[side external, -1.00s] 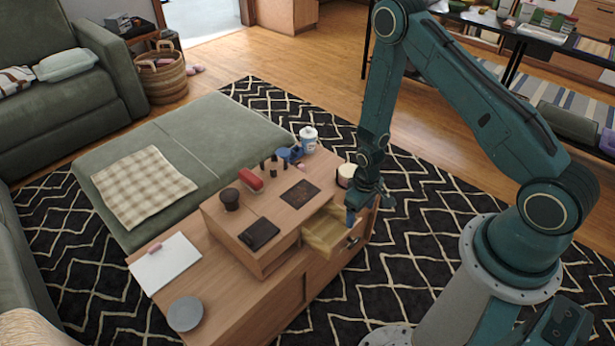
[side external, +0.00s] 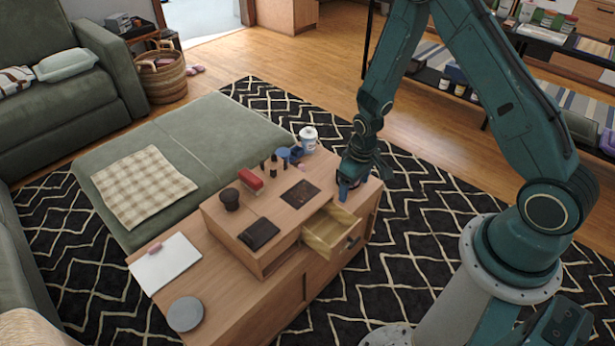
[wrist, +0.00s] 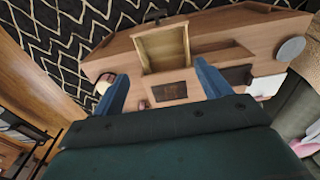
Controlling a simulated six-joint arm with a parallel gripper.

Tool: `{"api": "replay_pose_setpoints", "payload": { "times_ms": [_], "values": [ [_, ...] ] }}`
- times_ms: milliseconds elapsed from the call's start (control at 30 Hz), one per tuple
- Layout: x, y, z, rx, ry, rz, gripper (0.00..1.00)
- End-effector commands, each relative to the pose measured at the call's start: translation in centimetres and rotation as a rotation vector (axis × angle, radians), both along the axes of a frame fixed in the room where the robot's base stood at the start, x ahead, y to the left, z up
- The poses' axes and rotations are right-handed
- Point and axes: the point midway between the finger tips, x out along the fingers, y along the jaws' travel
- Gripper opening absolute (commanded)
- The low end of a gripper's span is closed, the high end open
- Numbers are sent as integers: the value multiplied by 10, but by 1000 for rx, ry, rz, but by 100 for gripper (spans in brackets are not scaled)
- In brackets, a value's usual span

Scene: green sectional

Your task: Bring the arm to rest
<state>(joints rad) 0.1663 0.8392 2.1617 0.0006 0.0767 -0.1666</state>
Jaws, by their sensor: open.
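My gripper (side external: 347,188) is above the right end of the wooden cabinet, close to the open drawer, in the side external view. In the wrist view my gripper (wrist: 160,82) shows two blue fingers set wide apart with nothing between them. The drawer (side external: 330,231) is pulled out of the small wooden box on the cabinet (side external: 235,308) and looks empty. The drawer (wrist: 162,46) also shows in the wrist view, beyond the fingertips. Whether the gripper touches anything is hard to tell.
A dark wallet (side external: 258,233), a dark cup (side external: 229,198), a red item (side external: 252,180) and small bottles stand on the box. A white tub (side external: 308,138) is behind. A grey plate (side external: 185,314) lies at the front. The rug (side external: 440,215) is clear to the right.

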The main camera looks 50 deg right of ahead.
Motion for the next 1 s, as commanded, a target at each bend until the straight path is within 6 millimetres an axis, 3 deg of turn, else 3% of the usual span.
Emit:
{"api": "replay_pose_setpoints", "payload": {
  "times_ms": [100, 467, 1000],
  "values": [
    [7, 3, 34, -4, -31, 0, 76],
    [7, 14, 124, -11, -102, 0, 76],
    [-30, 33, 242, -13, -210, 1, 76]
  ]
}}
